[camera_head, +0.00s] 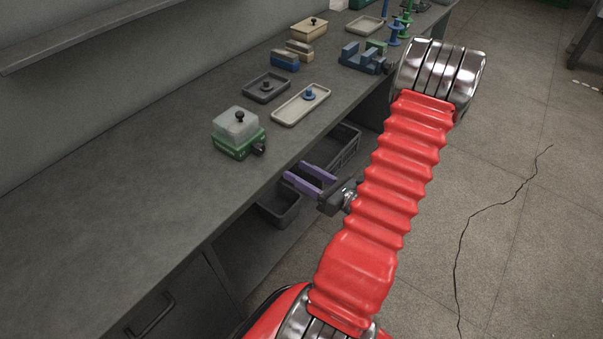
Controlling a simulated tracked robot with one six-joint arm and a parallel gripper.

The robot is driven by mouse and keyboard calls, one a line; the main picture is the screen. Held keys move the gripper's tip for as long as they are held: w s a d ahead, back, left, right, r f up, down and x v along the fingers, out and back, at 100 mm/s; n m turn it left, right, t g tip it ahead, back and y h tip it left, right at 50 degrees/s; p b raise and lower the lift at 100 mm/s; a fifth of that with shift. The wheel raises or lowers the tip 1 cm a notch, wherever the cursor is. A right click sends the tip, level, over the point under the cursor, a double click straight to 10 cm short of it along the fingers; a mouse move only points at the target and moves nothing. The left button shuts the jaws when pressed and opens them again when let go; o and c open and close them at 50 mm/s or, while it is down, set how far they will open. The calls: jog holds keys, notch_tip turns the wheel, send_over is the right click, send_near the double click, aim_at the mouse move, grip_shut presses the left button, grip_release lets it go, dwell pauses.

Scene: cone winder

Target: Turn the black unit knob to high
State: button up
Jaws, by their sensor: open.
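A green box (236,146) with a translucent lid stands on the bench. A small black knob (259,149) sticks out of its right side, and a round black knob (239,116) tops its lid. Another dark knob-like part (390,68) shows at the right of a blue fixture (361,58). I cannot tell which is the unit knob, nor read any setting marks. My gripper (293,172) has two purple fingers, apart and empty. It is off the bench's front edge, to the lower right of the green box, and touches nothing that I can see.
A dark tray (252,94) and a pale tray (282,117) with a blue peg lie behind the green box. Blue and cream boxes (304,31) stand farther back. Grey bins (341,152) sit below the bench. The near bench top is clear.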

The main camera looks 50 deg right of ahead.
aim_at(262, 150)
jog(key=n, duration=0.6)
jog(key=shift+s+a+r, duration=0.1)
jog(key=shift+s+r, duration=0.1)
dwell(0.5)
jog(key=shift+w+a, duration=0.2)
jog(key=shift+w, duration=6.7)
jog(key=shift+c, duration=0.5)
jog(key=c, duration=1)
jog(key=shift+o, duration=0.2)
